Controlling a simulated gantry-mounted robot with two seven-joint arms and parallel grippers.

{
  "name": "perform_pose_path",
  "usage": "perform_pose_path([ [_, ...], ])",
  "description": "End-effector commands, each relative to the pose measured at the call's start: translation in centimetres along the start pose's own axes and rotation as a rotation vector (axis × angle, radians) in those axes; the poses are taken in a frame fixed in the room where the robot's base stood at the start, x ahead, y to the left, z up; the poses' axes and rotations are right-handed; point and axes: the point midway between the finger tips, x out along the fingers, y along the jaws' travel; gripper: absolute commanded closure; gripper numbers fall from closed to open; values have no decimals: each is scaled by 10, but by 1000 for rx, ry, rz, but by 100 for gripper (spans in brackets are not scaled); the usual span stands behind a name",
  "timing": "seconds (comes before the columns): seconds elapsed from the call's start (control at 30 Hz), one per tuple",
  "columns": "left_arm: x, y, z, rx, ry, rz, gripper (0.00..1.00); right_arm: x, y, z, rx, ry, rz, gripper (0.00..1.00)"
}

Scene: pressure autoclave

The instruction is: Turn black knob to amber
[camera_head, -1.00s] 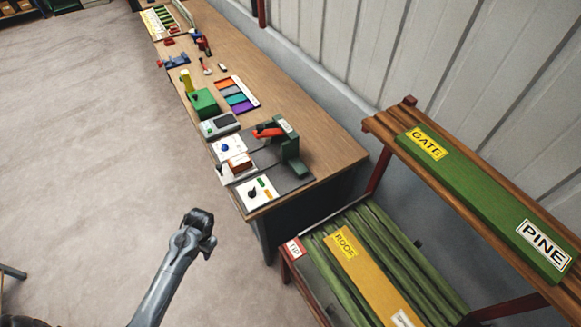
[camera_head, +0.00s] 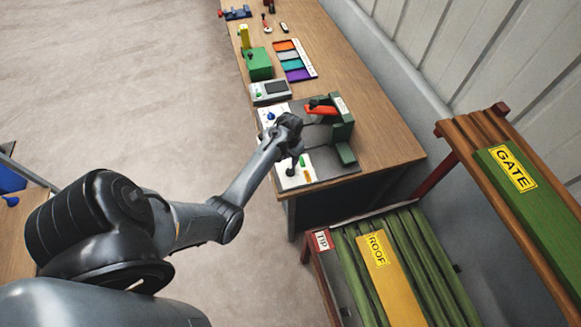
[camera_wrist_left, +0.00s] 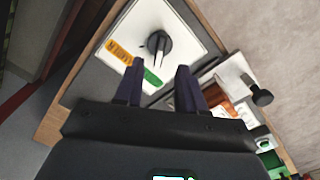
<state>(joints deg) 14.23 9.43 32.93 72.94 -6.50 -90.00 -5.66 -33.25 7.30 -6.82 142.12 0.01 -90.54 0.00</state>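The black knob (camera_wrist_left: 158,43) stands on a white plate (camera_wrist_left: 172,18) with an amber label (camera_wrist_left: 118,51) and a green label (camera_wrist_left: 152,77). In the left wrist view its pale pointer seems to aim toward the green label. The plate (camera_head: 289,182) also shows in the head view at the near corner of the bench, with the knob partly hidden by my gripper. My left gripper (camera_wrist_left: 160,66) is open and empty, its two fingers pointing at the knob, which shows just beyond and between the tips. In the head view my left gripper (camera_head: 294,150) is over the plate. My right gripper is out of view.
A red-handled green clamp device (camera_head: 342,124) stands close beside the gripper. A second black knob (camera_wrist_left: 262,96) is to the right in the wrist view. A blue knob (camera_head: 271,116), grey box (camera_head: 270,91) and green box (camera_head: 258,64) line the bench's left edge. Racks (camera_head: 400,262) stand nearby.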

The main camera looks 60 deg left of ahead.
Motion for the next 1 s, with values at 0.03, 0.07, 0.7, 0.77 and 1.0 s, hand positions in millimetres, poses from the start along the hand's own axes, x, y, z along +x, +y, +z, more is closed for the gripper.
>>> perform_pose_path([
  [0.03, 9, 0, 0, 0, -2, 0, 61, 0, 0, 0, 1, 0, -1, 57],
  [0.07, 14, 0, 1, 0, -3, 0, 61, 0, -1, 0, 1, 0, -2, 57],
  [0.7, 71, 0, 0, 0, 2, -1, 61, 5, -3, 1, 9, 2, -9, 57],
  [0.77, 71, 0, 0, 0, 1, -1, 61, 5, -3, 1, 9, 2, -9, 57],
  [1.0, 71, 0, 0, 0, 1, -1, 78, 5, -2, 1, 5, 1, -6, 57],
])
